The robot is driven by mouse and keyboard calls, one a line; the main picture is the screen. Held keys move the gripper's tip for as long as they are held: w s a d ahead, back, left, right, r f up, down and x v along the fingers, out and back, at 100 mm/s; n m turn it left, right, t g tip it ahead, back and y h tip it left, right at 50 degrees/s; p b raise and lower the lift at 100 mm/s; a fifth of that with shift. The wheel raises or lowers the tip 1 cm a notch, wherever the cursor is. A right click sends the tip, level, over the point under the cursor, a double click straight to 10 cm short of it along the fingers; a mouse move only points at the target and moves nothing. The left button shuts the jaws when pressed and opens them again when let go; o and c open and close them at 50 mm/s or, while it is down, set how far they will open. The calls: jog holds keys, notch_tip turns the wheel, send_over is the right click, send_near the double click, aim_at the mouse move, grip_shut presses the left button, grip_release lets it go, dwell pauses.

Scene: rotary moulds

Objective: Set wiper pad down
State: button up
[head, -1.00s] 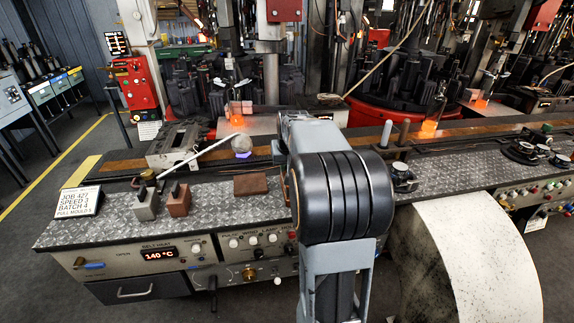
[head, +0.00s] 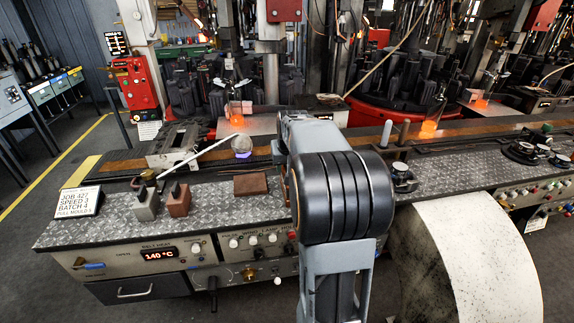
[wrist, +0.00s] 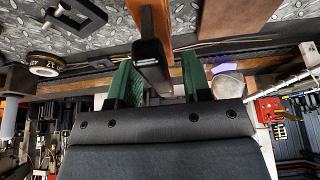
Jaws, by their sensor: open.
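In the wrist view my gripper (wrist: 156,84) is open, with its two green fingers spread apart. Between them is a long piece with a black end and an orange-brown body (wrist: 154,22), which looks like the wiper pad. Gaps show on both sides of its black end; whether its far part rests on the bench cannot be told. In the head view my arm hides the gripper and this piece.
The patterned bench top (head: 220,206) bears a brown block (head: 250,184), two small blocks, grey (head: 146,205) and reddish (head: 179,200), and a white rod (head: 205,156) near a pale round piece (head: 241,144). Glowing glass (head: 429,129) stands behind at right.

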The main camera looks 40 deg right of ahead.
jog(key=v, duration=1.2)
jog(key=s+a+f+n, duration=0.1)
jog(key=s+a+f, duration=0.3)
jog(key=a, duration=0.3)
jog(key=s+a+f+n+y, duration=0.1)
jog(key=s+a+f+n, duration=0.1)
jog(key=s+a+f, duration=0.3)
jog(key=s+a+f+n+y, duration=0.1)
jog(key=s+a+f, duration=0.3)
jog(key=a, duration=0.5)
jog(key=shift+s+a+f+n+g, duration=0.3)
jog(key=shift+f+n, duration=0.3)
jog(key=shift+f, duration=0.25)
notch_tip(320, 180, up, 4)
jog(key=p, duration=0.3)
jog(key=shift+f, duration=0.2)
